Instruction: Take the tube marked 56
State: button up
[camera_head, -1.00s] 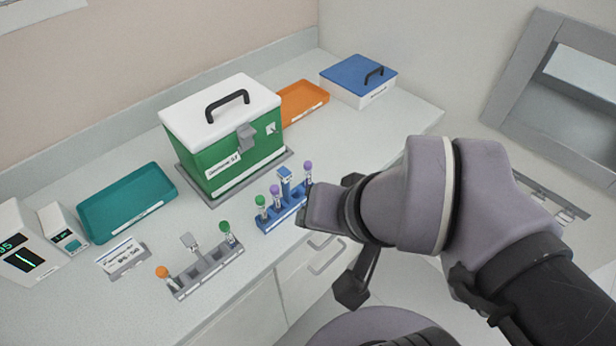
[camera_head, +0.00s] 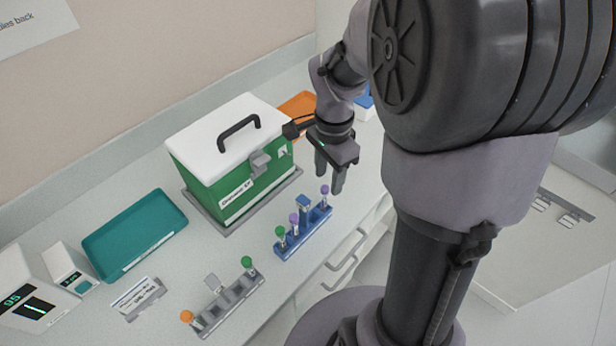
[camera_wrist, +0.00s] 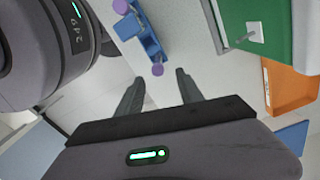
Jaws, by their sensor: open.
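A blue rack (camera_head: 305,236) holds a green-capped tube (camera_head: 280,232), a purple-capped tube (camera_head: 294,218) and, at its right end, another purple-capped tube (camera_head: 325,190). A grey rack (camera_head: 232,301) holds an orange-capped tube (camera_head: 187,317) and a green-capped tube (camera_head: 247,262). I cannot read 56 on any tube. My gripper (camera_head: 329,182) points down, open and empty, near the blue rack's right end. In the wrist view, the right-end purple cap (camera_wrist: 157,70) shows just beyond and between the open fingertips (camera_wrist: 158,79), apart from both.
A green box with a white lid (camera_head: 225,140) stands behind the blue rack. An orange tray (camera_head: 299,104) is beyond it. A teal tray (camera_head: 134,235), a label card (camera_head: 136,297) and display devices (camera_head: 28,303) are at left. Counter between the box and blue rack is clear.

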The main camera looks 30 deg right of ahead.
aim_at(324, 199)
notch_tip(324, 199, down, 3)
jog(key=shift+r+b, duration=0.15)
jog(key=shift+b, duration=0.15)
jog(key=f+b, duration=0.1)
jog(key=f, duration=0.1)
jog(key=a+f+b, duration=0.1)
jog(key=f, duration=0.2)
jog(key=shift+s+f+b, duration=0.1)
jog(key=shift+s+b, duration=0.05)
jog(key=shift+b, duration=0.25)
grip_shut()
